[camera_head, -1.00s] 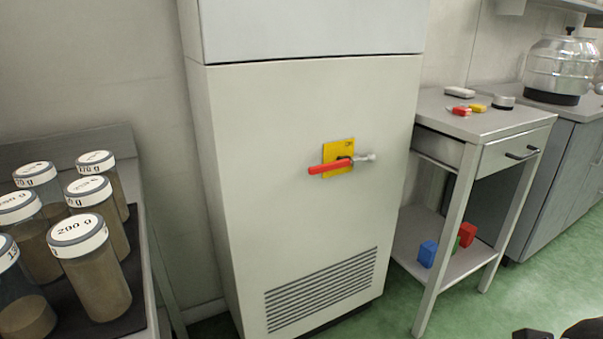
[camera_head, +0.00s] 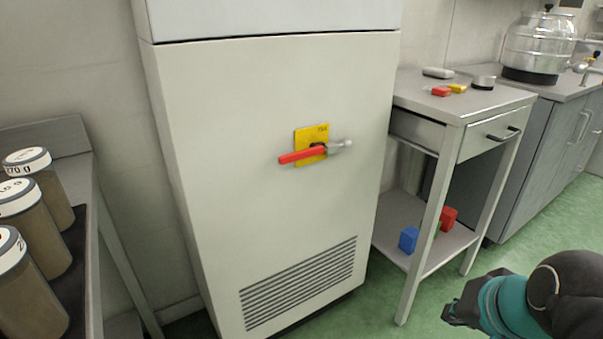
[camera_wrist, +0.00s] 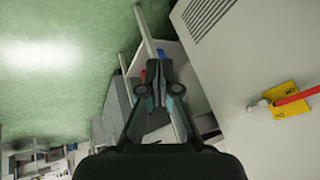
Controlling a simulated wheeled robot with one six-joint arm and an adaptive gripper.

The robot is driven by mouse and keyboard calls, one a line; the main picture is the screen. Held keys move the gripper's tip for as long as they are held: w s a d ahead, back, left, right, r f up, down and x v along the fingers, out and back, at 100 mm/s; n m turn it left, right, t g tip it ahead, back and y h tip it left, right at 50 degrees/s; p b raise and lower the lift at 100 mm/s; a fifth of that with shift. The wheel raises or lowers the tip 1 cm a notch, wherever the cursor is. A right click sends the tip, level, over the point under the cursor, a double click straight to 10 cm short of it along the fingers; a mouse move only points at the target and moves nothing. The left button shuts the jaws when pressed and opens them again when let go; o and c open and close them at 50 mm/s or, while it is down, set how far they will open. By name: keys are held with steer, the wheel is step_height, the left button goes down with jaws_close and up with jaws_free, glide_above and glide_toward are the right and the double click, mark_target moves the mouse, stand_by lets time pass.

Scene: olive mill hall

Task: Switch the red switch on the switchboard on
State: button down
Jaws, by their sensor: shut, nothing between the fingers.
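The switchboard (camera_head: 285,210) is a tall pale cabinet in the middle of the head view, with a vent grille low on its front. The red switch (camera_head: 303,156) is a red lever handle lying nearly level across a yellow plate (camera_head: 312,134), with a grey knob at its right end. In the wrist view the red switch (camera_wrist: 299,96) shows at the right edge, partly cut off. My gripper (camera_wrist: 163,70) is shut and empty in the wrist view, well apart from the switch. In the head view my arm enters at the lower right, with its end pointing left.
A small side table (camera_head: 478,104) with a drawer stands right of the cabinet, with small items on top and coloured blocks on its lower shelf. Lidded jars (camera_head: 45,229) stand on a table at left. Green floor (camera_head: 420,305) is free in front at right.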

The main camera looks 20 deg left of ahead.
mark_target(302, 152)
steer(key=w+a+r+m+t+y+b, duration=0.1)
steer(key=w+a+m+y+b, duration=0.3)
steer(key=w+a+m, duration=0.6)
steer(key=w+a+r+m+t+y+b, duration=0.2)
steer(key=w+a+m+b, duration=0.4)
steer(key=w+a+m, duration=0.4)
steer(key=a+r+m+y, duration=0.1)
steer(key=a+m+y, duration=0.1)
steer(key=a+m, duration=0.1)
steer(key=shift+a+r+y, duration=0.3)
steer(key=shift+a+y, duration=0.1)
steer(key=shift+a, duration=0.4)
steer(key=shift+w, duration=0.1)
steer(key=b+x, duration=0.2)
steer(key=x, duration=0.7)
steer(key=shift+w+a+r, duration=0.15)
steer(key=shift+r, duration=0.8)
steer(key=shift+w+a+r, duration=0.15)
steer(key=shift+r, duration=0.75)
steer(key=shift+a+r+p, duration=0.1)
steer(key=shift+p, duration=0.25)
